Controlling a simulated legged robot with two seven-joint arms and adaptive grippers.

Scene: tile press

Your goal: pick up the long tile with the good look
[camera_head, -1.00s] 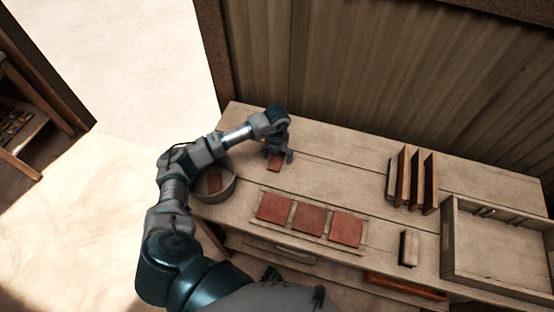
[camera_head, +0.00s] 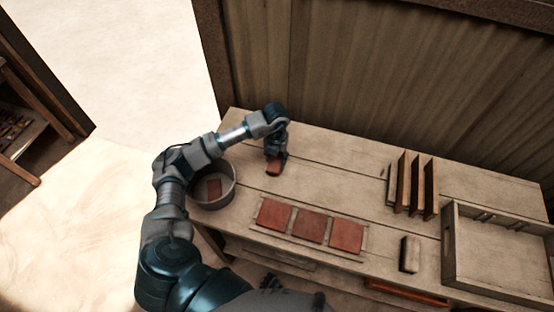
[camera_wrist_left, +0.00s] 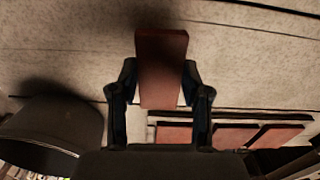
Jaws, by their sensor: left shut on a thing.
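My left gripper (camera_head: 275,157) is shut on a long reddish-brown tile (camera_head: 274,168) at the back left of the workbench. In the left wrist view, the tile (camera_wrist_left: 161,68) stands between the two fingers of the left gripper (camera_wrist_left: 160,100), with its far end past the fingertips. I cannot tell whether it still touches the bench. Three squarer red tiles, the middle one (camera_head: 309,225) among them, lie in a row on a pale board near the bench's front edge. My right gripper is not in view.
A round grey tub (camera_head: 229,191) with a reddish piece inside stands at the bench's left end. Upright wooden slats (camera_head: 416,185) stand at the right, behind a small block (camera_head: 409,254). An open wooden tray (camera_head: 490,265) fills the right end. The bench middle is clear.

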